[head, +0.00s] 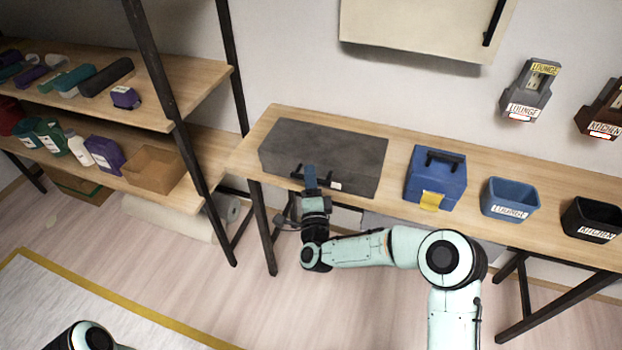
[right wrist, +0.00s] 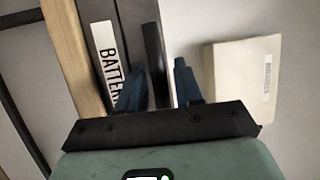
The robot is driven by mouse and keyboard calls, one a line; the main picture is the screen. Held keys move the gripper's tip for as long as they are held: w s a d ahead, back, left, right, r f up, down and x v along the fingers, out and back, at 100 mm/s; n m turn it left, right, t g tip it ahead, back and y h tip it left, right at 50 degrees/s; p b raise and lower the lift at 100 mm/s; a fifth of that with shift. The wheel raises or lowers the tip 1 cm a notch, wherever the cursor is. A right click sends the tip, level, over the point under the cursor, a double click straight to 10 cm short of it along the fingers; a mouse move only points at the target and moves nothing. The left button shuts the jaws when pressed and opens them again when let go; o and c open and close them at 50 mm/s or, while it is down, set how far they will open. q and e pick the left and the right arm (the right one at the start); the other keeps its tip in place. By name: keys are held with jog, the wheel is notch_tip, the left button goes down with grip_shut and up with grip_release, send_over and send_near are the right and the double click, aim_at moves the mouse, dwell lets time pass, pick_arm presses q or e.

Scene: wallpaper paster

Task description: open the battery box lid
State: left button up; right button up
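The battery box (head: 340,152) is a long dark grey box on the wooden table, with its lid down. A black bar handle (head: 312,176) runs along its front, and it also shows in the right wrist view (right wrist: 153,62). There a white label (right wrist: 108,58) reading "BATTER…" is partly covered by a finger. My right gripper (head: 310,178) is at the box's front by the handle. In the wrist view its blue fingers (right wrist: 158,80) are apart, with the handle bar between them in the picture; I cannot tell whether they touch it. My left gripper is out of view.
Right of the box stand a blue case (head: 436,178), a blue bin (head: 510,200) and a black bin (head: 592,218). A beige cabinet (head: 425,25) hangs on the wall above. A shelf rack (head: 190,80) stands close on the left.

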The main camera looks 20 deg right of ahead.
grip_shut()
jog(key=shift+r, duration=0.1)
